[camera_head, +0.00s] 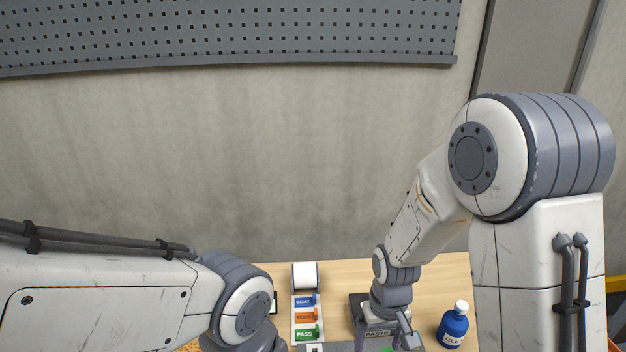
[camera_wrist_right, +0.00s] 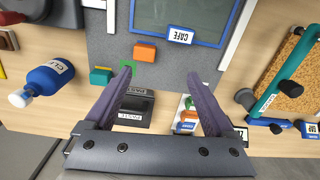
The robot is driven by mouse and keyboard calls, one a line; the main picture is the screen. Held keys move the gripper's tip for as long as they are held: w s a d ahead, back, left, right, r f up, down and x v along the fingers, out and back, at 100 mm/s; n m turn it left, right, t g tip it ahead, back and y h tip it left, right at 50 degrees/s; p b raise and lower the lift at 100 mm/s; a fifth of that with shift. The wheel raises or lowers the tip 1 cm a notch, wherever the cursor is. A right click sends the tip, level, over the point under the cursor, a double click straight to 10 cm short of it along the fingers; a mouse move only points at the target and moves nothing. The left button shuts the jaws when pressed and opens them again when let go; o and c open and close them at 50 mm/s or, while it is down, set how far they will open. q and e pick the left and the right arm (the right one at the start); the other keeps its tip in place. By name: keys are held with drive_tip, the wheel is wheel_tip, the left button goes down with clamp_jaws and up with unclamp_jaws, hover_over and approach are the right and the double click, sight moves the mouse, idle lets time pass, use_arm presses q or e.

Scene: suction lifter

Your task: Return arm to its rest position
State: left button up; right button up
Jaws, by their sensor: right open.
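My right arm (camera_head: 430,210) reaches from the right side of the head view over the wooden table. My right gripper (camera_wrist_right: 160,74) is open in the right wrist view. Its two purple fingers are spread wide, and I see nothing held between them. They point over a grey mat (camera_wrist_right: 165,72). In the head view the right gripper (camera_head: 383,343) is low, by a dark box labelled PASTE (camera_wrist_right: 130,112), and partly cut by the bottom edge. My left arm (camera_head: 110,300) comes in at lower left; its gripper is out of view.
A blue bottle (camera_head: 453,326) stands right of the right gripper. A white holder (camera_head: 305,305) with blue, orange and green labels is left of it. A wall stands behind the table.

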drive_tip(key=s+a+r+n+b, duration=0.1)
drive_tip(key=s+a+r+n, duration=0.2)
drive_tip(key=s, duration=0.5)
drive_tip(key=s+a+r+n+b, duration=0.2)
drive_tip(key=s+a+r, duration=0.4)
drive_tip(key=s, duration=0.2)
drive_tip(key=shift+s+a+n+y, duration=0.35)
drive_tip(key=shift+s+n+y, duration=0.05)
